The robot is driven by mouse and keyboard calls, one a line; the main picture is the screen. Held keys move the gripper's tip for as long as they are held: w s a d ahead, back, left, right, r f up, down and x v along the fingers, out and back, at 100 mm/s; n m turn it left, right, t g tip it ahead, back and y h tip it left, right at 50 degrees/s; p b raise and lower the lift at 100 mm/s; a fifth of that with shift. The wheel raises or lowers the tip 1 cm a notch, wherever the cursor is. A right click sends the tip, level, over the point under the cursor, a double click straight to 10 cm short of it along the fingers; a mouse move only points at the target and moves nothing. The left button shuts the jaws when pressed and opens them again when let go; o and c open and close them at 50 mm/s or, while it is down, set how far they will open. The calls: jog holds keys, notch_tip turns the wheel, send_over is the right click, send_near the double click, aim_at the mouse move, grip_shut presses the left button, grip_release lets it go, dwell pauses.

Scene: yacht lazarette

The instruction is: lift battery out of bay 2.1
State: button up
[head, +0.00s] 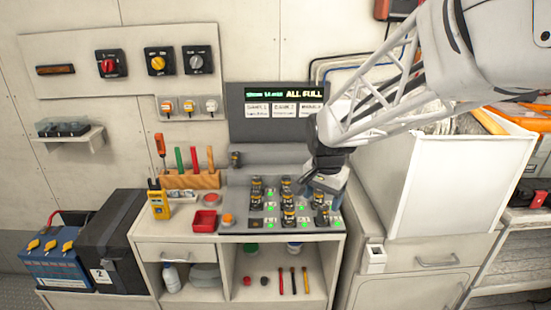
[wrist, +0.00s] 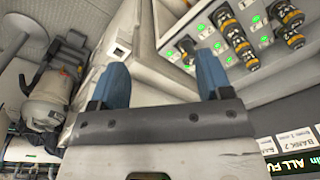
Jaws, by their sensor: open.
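Several black-and-yellow batteries (head: 288,203) stand upright in a charger panel (head: 240,222) on the counter, with green lights beside them. Some of them also show at the upper right of the wrist view (wrist: 239,42). The bay labels are too small to read, so I cannot tell which battery is in bay 2.1. My gripper (head: 326,188) is at the right end of the charger and hides part of it. In the wrist view its two blue fingers (wrist: 162,77) are spread apart with nothing between them, to one side of the batteries.
A sign reading "ALL FULL" (head: 277,95) stands behind the charger. A red tray (head: 204,221), a yellow meter (head: 158,203) and a wooden tool block (head: 190,179) are at left. A white bin (head: 425,190) stands close on the right.

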jog(key=w+a+f+m, duration=0.3)
jog(key=w+f, duration=0.3)
jog(key=w, duration=0.4)
jog(key=m+g, duration=0.1)
jog(key=m, duration=0.1)
send_over(289, 215)
jog(key=w, duration=0.2)
notch_tip(289, 215, down, 7)
jog(key=shift+d+r, duration=0.1)
jog(key=shift+r, duration=0.05)
jog(key=shift+f, duration=1.3)
jog(key=shift+f, duration=0.15)
jog(key=shift+f, duration=2.45)
